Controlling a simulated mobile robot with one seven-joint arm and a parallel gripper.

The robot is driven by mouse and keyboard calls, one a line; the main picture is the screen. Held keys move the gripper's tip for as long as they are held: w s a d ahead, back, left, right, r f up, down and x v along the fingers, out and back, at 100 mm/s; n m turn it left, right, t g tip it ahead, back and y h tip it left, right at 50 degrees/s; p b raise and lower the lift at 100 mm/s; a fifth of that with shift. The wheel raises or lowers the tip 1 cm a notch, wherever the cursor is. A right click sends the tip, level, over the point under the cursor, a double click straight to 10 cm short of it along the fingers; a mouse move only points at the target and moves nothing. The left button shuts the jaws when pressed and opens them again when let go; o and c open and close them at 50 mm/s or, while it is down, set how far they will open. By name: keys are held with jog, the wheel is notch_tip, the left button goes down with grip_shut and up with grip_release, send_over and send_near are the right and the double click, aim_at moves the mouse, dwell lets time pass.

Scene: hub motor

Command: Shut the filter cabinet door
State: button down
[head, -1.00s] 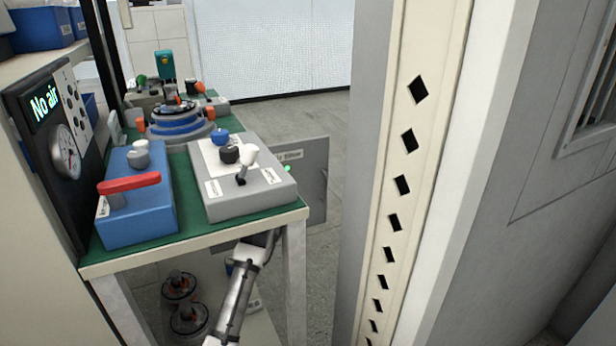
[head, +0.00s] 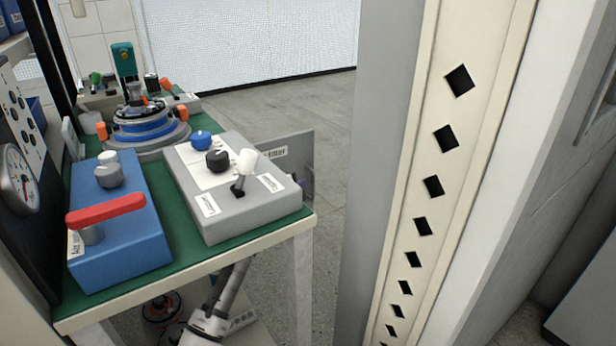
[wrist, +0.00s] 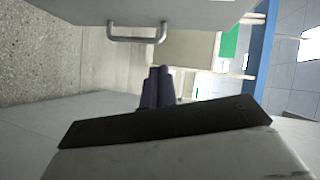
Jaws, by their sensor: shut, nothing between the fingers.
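The filter cabinet door (head: 288,152) is a grey panel with a white label, standing out past the far right corner of the green-topped bench in the head view. Its lower part is hidden behind the bench and grey box. In the wrist view, a grey panel with a metal bar handle (wrist: 138,38) spans the top; it looks like this door. My gripper (wrist: 160,72) shows there as dark purple fingers, shut and empty, pointing toward the panel just below the handle. I cannot tell whether they touch it. In the head view my arm passes under the bench, and the gripper is mostly hidden.
The bench (head: 190,255) carries a blue box with a red lever (head: 105,214), a grey control box (head: 235,205) and a round hub motor (head: 145,125). A cream post with diamond holes (head: 420,205) stands close on the right. Open floor (head: 300,110) lies behind.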

aim_at(312, 177)
jog(key=x, duration=0.8)
jog(key=shift+w+p, duration=0.25)
jog(key=shift+p, duration=0.05)
